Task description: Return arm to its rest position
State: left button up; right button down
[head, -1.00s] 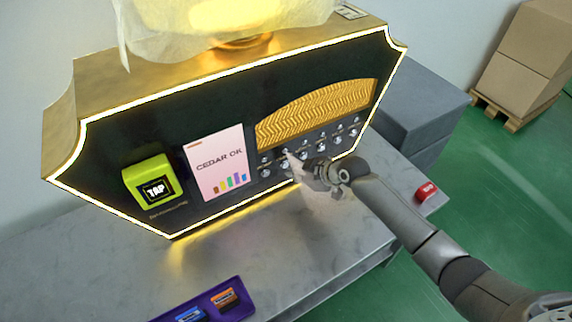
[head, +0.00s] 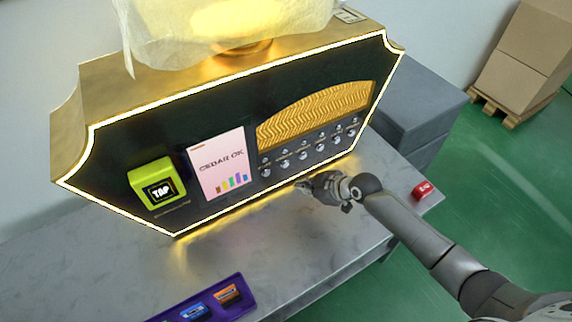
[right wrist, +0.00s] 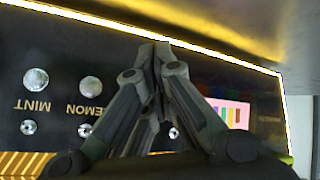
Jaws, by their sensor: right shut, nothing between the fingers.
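The perfume vending machine (head: 150,128) stands on the grey counter, with a lit edge around its dark front. Its screen (head: 221,163) reads "CEDAR OK" above coloured bars. Rows of round knobs (head: 304,157) sit under a gold patterned arch. My right gripper (head: 303,186) is shut and empty, just in front of the machine's lower edge and apart from the knobs. In the right wrist view my shut fingers (right wrist: 160,50) point at the dark panel, with labels MINT and LEMON upside down beside silver knobs (right wrist: 36,79). My left gripper is not in view.
A lime TAP reader (head: 157,186) is on the machine's left. A purple tray (head: 240,307) with a blue and an orange card lies at the front. A red button (head: 424,190) sits at the counter's right edge. Cardboard boxes (head: 520,65) stand on a pallet behind.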

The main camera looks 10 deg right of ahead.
dwell(0.4)
jog(key=s+a+m+g, duration=0.2)
jog(key=s+a, duration=0.2)
jog(key=s, duration=0.9)
jog(key=s+d+r+m+g+h, duration=0.1)
jog(key=s+d+r+m+h, duration=0.1)
jog(key=s+d+m, duration=0.3)
jog(key=s+d+r+h, duration=0.2)
jog(key=s+d, duration=0.1)
jog(key=s, duration=0.4)
jog(key=s+d+r+m+g+h, duration=0.1)
jog(key=s+d+r+m+h, duration=0.15)
jog(key=s, duration=0.35)
notch_tip(320, 180, down, 28)
jog(key=s+g, duration=0.1)
jog(key=s+d+f+g, duration=0.1)
jog(key=s+d+f, duration=0.2)
jog(key=s+f, duration=1.2)
jog(key=shift+s+d+f, duration=0.2)
jog(key=shift+s, duration=0.55)
